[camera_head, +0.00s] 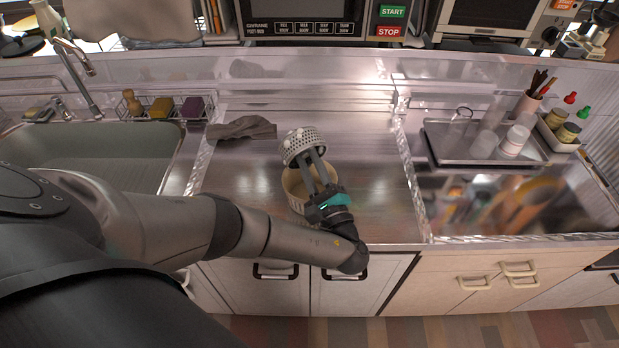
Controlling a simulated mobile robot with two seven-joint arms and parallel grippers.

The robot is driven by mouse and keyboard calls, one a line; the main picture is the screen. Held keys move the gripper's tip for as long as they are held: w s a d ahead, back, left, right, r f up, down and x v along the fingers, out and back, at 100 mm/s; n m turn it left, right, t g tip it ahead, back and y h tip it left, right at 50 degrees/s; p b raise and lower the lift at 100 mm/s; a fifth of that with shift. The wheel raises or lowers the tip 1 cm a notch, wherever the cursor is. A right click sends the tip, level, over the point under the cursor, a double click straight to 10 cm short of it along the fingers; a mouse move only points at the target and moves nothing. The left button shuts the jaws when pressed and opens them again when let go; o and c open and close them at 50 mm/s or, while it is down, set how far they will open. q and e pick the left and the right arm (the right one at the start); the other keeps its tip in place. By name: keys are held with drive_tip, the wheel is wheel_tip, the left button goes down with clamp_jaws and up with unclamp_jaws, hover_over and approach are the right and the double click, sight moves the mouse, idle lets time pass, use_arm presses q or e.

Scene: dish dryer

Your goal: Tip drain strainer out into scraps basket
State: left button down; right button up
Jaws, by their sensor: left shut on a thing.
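The drain strainer (299,143) is a pale perforated cup. My left gripper (313,161) is shut on it and holds it over the far part of the scraps basket. The strainer looks tilted; its contents cannot be made out. The scraps basket (292,190) is a round cream container standing on the steel counter. My left gripper and forearm hide part of its right side and its inside. My right gripper does not show.
A sink (100,150) with a faucet (80,75) lies at the left. A grey cloth (241,128) lies behind the basket. A tray (470,143) with cups stands at the right. The counter is clear right of the basket.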

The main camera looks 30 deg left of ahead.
sight(303, 148)
use_arm(q)
drive_tip(key=shift+s+d+f+t+y+b, duration=0.1)
drive_tip(key=shift+d+f+t+y+b, duration=0.15)
drive_tip(key=shift+t+y+b, duration=0.4)
drive_tip(key=shift+r+g+h, duration=0.2)
drive_tip(key=shift+g+h, duration=0.05)
drive_tip(key=shift+g, duration=0.1)
drive_tip(key=shift+f, duration=0.15)
drive_tip(key=shift+s+d+f+t+y+b, duration=0.15)
drive_tip(key=shift+d+f+t+y+b, duration=0.1)
drive_tip(key=shift+t+y+b, duration=0.6)
idle(0.5)
drive_tip(key=shift+s+d+r+m+t+y, duration=0.1)
drive_tip(key=shift+r+m+t+y, duration=0.15)
drive_tip(key=shift+r, duration=0.4)
drive_tip(key=shift+s+d+r+m+t+y, duration=0.1)
drive_tip(key=shift+r+m+y, duration=0.1)
drive_tip(key=shift+r, duration=0.4)
drive_tip(key=shift+d+r+m+t+y+p, duration=0.1)
drive_tip(key=shift+r+m+t+y+p, duration=0.1)
drive_tip(key=shift+r+t+y, duration=0.3)
drive_tip(key=shift+d+r+m+t+y+p, duration=0.1)
drive_tip(key=shift+r+t+p, duration=0.1)
drive_tip(key=shift+r, duration=0.45)
idle(0.4)
